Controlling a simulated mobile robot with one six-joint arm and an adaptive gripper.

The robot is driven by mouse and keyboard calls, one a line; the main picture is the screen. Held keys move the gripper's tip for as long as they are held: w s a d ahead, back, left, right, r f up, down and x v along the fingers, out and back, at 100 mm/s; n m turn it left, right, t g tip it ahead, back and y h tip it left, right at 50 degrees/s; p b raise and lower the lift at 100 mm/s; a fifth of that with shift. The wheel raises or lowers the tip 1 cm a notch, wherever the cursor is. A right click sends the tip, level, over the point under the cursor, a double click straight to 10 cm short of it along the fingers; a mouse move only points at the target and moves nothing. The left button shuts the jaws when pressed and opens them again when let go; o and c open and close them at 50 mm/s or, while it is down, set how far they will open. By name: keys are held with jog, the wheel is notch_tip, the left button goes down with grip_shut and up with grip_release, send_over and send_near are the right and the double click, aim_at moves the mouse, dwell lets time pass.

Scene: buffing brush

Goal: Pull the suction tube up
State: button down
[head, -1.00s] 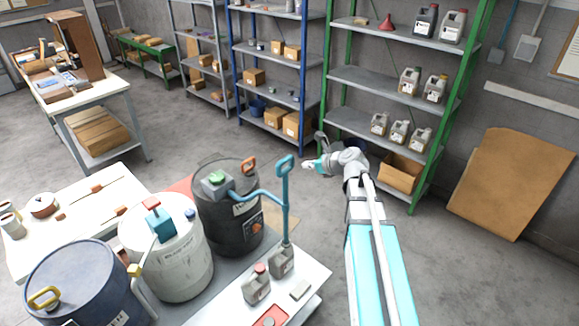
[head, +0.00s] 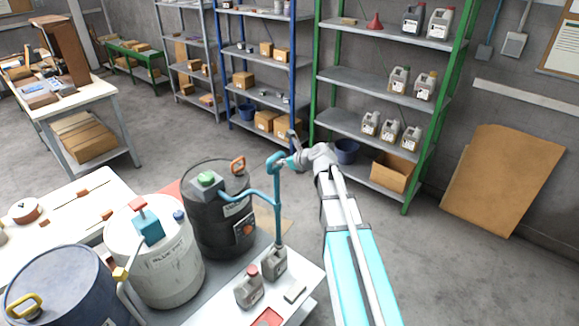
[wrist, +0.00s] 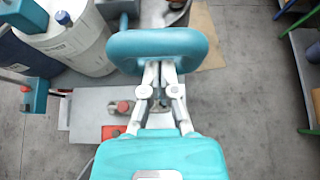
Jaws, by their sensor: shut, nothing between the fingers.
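My gripper (head: 291,161) is right beside the handle, coming from the right. In the wrist view its fingers (wrist: 160,72) are shut with nothing between them, tips at the loop's near edge. I cannot tell whether they touch it or reach inside it. The tube's lower end is hidden.
A white drum (head: 155,260) and a blue drum (head: 65,290) stand left of the black drum. Grey canisters (head: 249,288) stand by the tube's foot. A green shelf rack (head: 360,80) stands behind my arm.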

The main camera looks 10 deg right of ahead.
jog(key=shift+w+a+f, duration=0.35)
jog(key=shift+w, duration=0.15)
jog(key=shift+r, duration=0.1)
notch_tip(320, 180, up, 9)
jog(key=p, duration=0.9)
jog(key=shift+w+r, duration=0.1)
jog(key=shift+r, duration=0.05)
dwell(0.4)
jog(key=p+v, duration=0.5)
jog(key=v, duration=0.5)
